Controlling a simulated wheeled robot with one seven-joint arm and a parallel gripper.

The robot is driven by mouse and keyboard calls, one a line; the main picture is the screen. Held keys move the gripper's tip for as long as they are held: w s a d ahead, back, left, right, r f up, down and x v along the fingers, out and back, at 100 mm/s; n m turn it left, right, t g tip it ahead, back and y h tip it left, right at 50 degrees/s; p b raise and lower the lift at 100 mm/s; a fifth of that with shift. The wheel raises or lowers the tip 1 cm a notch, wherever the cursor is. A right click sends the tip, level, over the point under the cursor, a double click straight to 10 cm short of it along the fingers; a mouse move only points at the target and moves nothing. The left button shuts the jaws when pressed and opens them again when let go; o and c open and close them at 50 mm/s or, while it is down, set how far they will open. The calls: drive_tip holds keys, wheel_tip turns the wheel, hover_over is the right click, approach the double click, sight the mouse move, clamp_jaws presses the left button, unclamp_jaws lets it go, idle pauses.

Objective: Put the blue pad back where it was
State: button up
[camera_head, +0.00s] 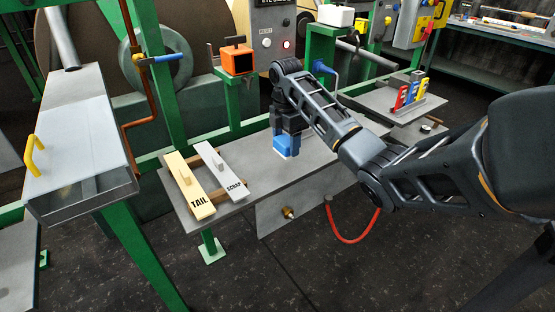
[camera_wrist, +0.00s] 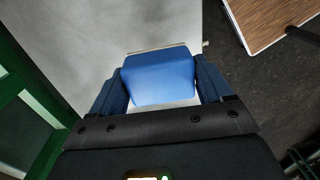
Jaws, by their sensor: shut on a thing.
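The blue pad (camera_head: 287,143) is a small block with a pale lower part. It is between the fingers of my gripper (camera_head: 287,134), over the middle of the grey table (camera_head: 318,166). In the wrist view the pad (camera_wrist: 158,76) fills the space between the two dark blue fingers of my gripper (camera_wrist: 163,88), which is shut on it. A white strip shows at the pad's near edge. I cannot tell whether the pad touches the table or hangs just above it.
A cream TAIL plate (camera_head: 188,184) and a white SCRAP plate (camera_head: 220,170) lie at the table's left end. An orange box (camera_head: 237,61) stands behind on a green post. A rack of coloured tags (camera_head: 410,95) is at the right. The table around the pad looks clear.

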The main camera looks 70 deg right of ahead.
sight(277, 150)
drive_tip(key=shift+w+a+f, duration=0.3)
drive_tip(key=shift+w+f, duration=0.05)
drive_tip(key=shift+w, duration=0.25)
drive_tip(key=shift+w+a+f, duration=0.25)
drive_tip(key=shift+w+f, duration=0.1)
drive_tip(key=shift+w, duration=0.2)
drive_tip(key=shift+f+p, duration=0.3)
drive_tip(key=shift+f, duration=1.7)
drive_tip(key=o, duration=0.9)
drive_tip(key=shift+c, duration=0.2)
wheel_tip(277, 150, up, 12)
drive_tip(key=shift+w+d+r+p, duration=0.1)
drive_tip(key=shift+w+p, duration=0.05)
drive_tip(key=shift+p, duration=0.35)
